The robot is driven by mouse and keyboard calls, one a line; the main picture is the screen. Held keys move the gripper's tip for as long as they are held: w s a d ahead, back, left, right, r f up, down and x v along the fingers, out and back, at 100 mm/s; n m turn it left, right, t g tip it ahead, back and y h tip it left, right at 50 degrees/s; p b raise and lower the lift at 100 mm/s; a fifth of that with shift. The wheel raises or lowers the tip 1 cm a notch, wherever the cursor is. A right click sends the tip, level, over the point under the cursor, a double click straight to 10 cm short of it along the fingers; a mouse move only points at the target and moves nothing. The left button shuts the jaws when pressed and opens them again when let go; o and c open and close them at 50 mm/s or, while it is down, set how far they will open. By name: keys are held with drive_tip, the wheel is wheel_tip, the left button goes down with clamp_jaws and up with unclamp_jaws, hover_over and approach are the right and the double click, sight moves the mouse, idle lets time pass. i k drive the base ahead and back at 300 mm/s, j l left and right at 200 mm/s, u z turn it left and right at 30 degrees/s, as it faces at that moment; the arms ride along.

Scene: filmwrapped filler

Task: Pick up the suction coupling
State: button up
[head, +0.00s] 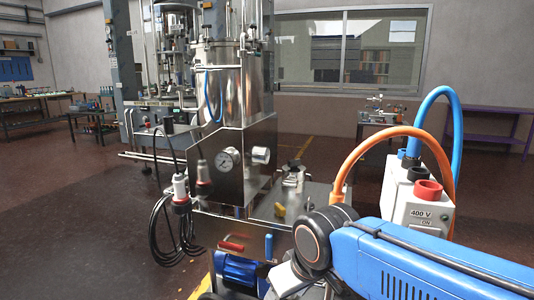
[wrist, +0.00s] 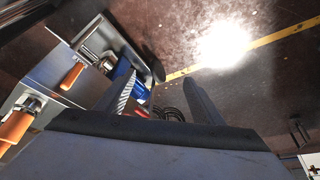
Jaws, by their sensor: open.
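I cannot tell for certain which part is the suction coupling. In the wrist view, a metal fitting with an orange handle (wrist: 72,76) sits on a steel panel at upper left. A second orange-handled fitting (wrist: 15,127) is at the left edge. My gripper (wrist: 158,80) is open, its two dark fingers apart, with no held object visible between them. A blue pump (wrist: 123,70) shows beside and partly behind the left finger. In the head view, my blue arm reaches in from lower right and my fingers are not clearly visible.
In the head view, the steel filling machine (head: 232,145) stands centrally with a pressure gauge (head: 229,159). Black cables (head: 168,230) hang at its left. Open floor (head: 60,210) lies left.

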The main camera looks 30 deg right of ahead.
sight(414, 146)
drive_tip(key=z, duration=1.65)
